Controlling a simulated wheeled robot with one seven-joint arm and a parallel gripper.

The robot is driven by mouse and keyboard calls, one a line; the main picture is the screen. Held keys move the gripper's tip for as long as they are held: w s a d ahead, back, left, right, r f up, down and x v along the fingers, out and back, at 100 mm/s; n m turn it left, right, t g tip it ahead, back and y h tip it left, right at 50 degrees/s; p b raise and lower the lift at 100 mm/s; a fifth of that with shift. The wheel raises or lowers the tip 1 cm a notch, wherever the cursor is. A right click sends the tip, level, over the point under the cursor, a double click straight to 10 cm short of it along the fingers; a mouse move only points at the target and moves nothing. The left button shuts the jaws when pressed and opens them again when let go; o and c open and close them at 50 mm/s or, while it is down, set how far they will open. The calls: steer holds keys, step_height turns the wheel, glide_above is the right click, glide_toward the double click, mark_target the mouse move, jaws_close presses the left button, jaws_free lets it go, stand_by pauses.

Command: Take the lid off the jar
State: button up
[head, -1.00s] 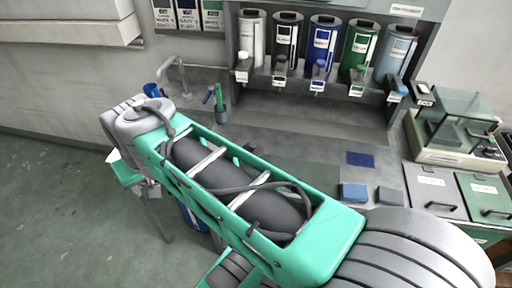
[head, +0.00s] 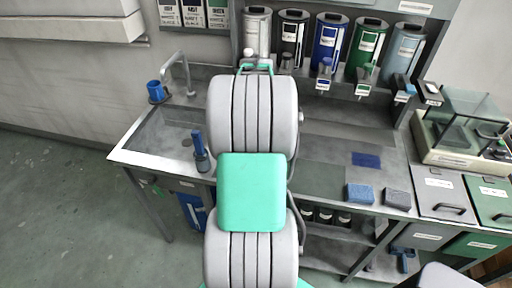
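No separate jar with a lid can be made out for certain. Several labelled cylindrical canisters stand in a row on the back shelf: white (head: 257,33), black (head: 292,38), blue (head: 327,42), green (head: 364,45) and pale blue (head: 404,52). Small dark jars (head: 325,216) with pale tops stand on the shelf under the counter, partly hidden and too small to tell. My raised grey and green arm fills the middle of the head view. My gripper cannot be made out; the arm hides what lies behind it.
The counter (head: 325,155) is mostly bare right of my arm. A blue sponge (head: 359,194) and a grey block (head: 397,199) lie near its front edge. A glass-sided box (head: 465,120) stands at right. A tap (head: 178,72) and blue cup (head: 156,92) are at left.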

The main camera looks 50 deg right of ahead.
steer(key=shift+f, duration=0.15)
steer(key=c, duration=1.4)
